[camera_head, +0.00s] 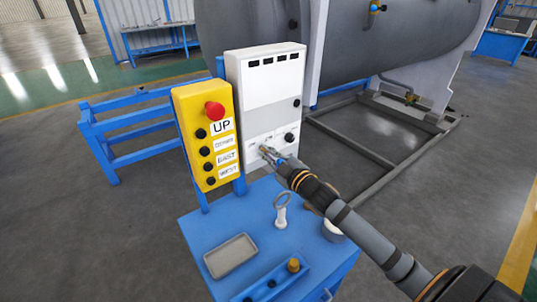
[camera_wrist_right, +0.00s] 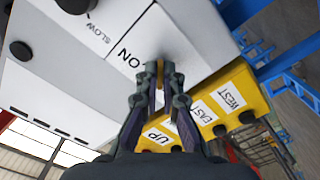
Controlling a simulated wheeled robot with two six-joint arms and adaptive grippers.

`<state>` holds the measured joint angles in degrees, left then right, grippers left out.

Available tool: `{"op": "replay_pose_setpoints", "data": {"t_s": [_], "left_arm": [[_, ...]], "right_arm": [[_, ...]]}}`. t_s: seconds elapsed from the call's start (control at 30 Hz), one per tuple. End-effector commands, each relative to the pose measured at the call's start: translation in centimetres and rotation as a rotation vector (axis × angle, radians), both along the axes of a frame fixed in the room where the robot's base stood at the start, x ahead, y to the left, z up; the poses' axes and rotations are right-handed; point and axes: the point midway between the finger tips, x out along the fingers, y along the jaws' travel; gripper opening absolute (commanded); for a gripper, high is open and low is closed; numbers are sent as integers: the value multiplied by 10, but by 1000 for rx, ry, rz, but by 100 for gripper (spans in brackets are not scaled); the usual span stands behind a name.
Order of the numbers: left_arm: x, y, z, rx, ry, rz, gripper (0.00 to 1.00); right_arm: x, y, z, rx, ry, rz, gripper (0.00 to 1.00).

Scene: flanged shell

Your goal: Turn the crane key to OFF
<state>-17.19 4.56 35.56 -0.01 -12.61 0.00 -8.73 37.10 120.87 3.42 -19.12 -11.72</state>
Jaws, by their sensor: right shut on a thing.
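The white control box (camera_head: 260,100) stands upright at the back of the blue table, with small labels and a black knob (camera_head: 289,137) on its lower face. My right gripper (camera_head: 270,156) reaches this lower face from the right. In the right wrist view, the gripper (camera_wrist_right: 160,85) is shut on the crane key (camera_wrist_right: 160,70), a thin brass-coloured piece between the fingertips. An ON label (camera_wrist_right: 126,58) lies just left of the fingertips there. The OFF label cannot be made out, and fingers hide most of the key. My left gripper is not in view.
A yellow button box (camera_head: 190,155) with a red button (camera_head: 214,111) stands close left of the white box. The blue table (camera_head: 205,228) carries a grey tray (camera_head: 231,256) and a ring-topped white piece (camera_head: 281,212). A large grey tank (camera_head: 390,45) stands behind.

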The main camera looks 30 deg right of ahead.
Motion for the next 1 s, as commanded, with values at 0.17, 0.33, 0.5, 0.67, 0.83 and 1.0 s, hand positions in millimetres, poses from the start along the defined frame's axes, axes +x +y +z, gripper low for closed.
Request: {"op": "replay_pose_setpoints", "data": {"t_s": [0.17, 0.33, 0.5, 0.67, 0.83, 1.0], "left_arm": [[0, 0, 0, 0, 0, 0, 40], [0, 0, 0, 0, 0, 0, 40], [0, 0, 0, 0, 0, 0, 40], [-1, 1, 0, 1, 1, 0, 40], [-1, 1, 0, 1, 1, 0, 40], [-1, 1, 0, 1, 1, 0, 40]], "right_arm": [[0, -1, -2, 1, 5, -2, 0], [0, -1, -2, 1, 4, -1, 22], [0, 0, -1, 2, 2, -1, 28], [0, 0, 0, 1, 2, 0, 28], [0, 0, 21, -4, -1, 2, 28], [0, 0, 61, -5, -4, 2, 28]]}}
